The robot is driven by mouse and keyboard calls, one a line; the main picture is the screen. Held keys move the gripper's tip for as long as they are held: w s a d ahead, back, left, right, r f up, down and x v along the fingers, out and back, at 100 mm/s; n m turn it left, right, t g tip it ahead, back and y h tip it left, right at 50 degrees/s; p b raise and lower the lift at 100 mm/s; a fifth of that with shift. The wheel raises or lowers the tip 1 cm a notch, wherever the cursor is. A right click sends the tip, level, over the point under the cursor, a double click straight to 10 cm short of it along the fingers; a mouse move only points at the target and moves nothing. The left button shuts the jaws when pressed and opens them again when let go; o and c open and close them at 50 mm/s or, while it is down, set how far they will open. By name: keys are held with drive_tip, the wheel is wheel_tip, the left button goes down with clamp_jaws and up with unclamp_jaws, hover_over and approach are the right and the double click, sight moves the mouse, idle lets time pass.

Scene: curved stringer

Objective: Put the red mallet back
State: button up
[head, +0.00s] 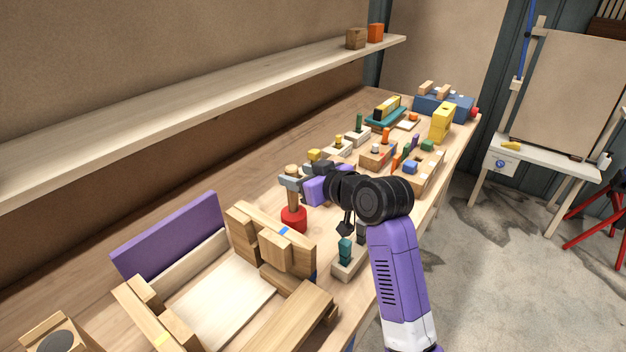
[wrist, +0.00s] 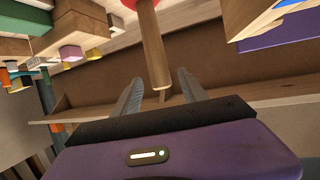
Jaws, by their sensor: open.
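The red mallet (head: 294,219) stands upright on the workbench in the head view, its red head down and its wooden handle (head: 292,200) up. In the wrist view the handle (wrist: 153,45) runs down from the red head (wrist: 129,3) at the top edge and ends between my fingers. My gripper (head: 291,183) is open, its grey fingers at the upper part of the handle. In the wrist view my gripper (wrist: 160,75) shows a gap on each side of the handle. I cannot make out a place for the mallet.
A wooden frame assembly (head: 270,240) with a purple board (head: 170,236) stands near left of the mallet. A small block with a teal peg (head: 346,250) is to its right. Several coloured blocks and trays fill the bench farther back. A shelf (head: 200,105) runs along the wall.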

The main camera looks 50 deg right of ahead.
drive_tip(key=v, duration=0.6)
drive_tip(key=shift+s, duration=0.3)
drive_tip(key=shift+r, duration=0.1)
wheel_tip(320, 180, up, 5)
drive_tip(key=d+m+t+h, duration=0.1)
drive_tip(key=d+t+h, duration=0.1)
drive_tip(key=s+a+f+n+y, duration=0.1)
drive_tip(key=s+a+f, duration=0.4)
drive_tip(key=s+a, duration=0.3)
drive_tip(key=s+a+f+n+y, duration=0.1)
drive_tip(key=s+a+f+y, duration=0.1)
drive_tip(key=s+a+f, duration=0.4)
drive_tip(key=s+a+f+n+y, duration=0.1)
drive_tip(key=s+a+f, duration=0.5)
drive_tip(key=s+a, duration=0.6)
drive_tip(key=s+y, duration=0.1)
drive_tip(key=s, duration=0.3)
drive_tip(key=shift+a+f+n+g, duration=0.2)
drive_tip(key=shift+n+g, duration=0.1)
drive_tip(key=shift+g, duration=0.1)
drive_tip(key=shift+s, duration=0.1)
